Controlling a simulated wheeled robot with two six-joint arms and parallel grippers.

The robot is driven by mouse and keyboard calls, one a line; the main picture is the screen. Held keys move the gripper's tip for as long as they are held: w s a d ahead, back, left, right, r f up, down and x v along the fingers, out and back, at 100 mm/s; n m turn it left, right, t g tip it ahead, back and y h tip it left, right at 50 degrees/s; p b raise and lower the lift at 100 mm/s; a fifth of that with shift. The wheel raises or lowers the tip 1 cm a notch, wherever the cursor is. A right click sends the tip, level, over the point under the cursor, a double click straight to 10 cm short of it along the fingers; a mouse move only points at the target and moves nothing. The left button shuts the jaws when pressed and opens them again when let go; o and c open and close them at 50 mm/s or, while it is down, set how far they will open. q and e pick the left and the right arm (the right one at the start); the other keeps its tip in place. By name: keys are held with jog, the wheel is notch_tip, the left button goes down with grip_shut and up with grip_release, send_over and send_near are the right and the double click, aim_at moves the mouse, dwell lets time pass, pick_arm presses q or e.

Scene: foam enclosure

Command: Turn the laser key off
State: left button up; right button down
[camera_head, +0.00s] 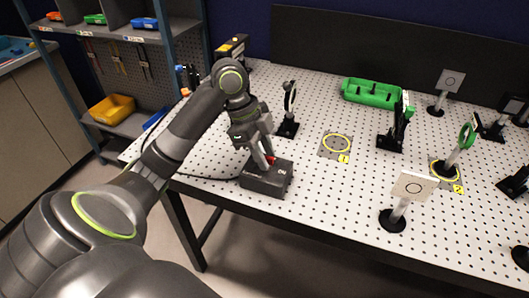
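The laser key box (266,181) is a dark grey block near the front left edge of the white perforated table (330,205). A small red part, which looks like the key, shows on its top by the fingertips. My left gripper (266,160) points down onto the top of the box, with its fingers at the red part. The fingers partly hide the key, so its turn angle and whether they are closed on it are unclear. My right gripper is out of view.
A black-mounted optic (288,112) stands behind the box. A green tray (371,93) lies at the back. A white card on a post (413,187) and several other mounts stand at the right. A dark cable (208,177) runs left from the box.

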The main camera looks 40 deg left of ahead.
pick_arm(q)
grip_shut()
dwell(0.3)
jog(key=shift+r+n+p, duration=0.15)
jog(key=shift+n+p, duration=0.35)
jog(key=shift+p, duration=0.25)
jog(key=n+t+y+p, duration=0.1)
jog(key=n+p, duration=0.4)
jog(key=p, duration=0.1)
jog(key=n+t+y+p, duration=0.1)
jog(key=n+y+p, duration=0.1)
jog(key=n+p, duration=0.3)
jog(key=n+t+y+p, duration=0.1)
jog(key=n+p, duration=0.4)
jog(key=p, duration=0.4)
jog(key=shift+s+d+r+y, duration=0.1)
jog(key=shift+s+d+y, duration=0.15)
jog(key=shift+d+y, duration=0.15)
jog(key=shift+f+n+y+p, duration=0.25)
jog(key=shift+n+y+p, duration=0.15)
jog(key=shift+n+p, duration=0.9)
grip_release()
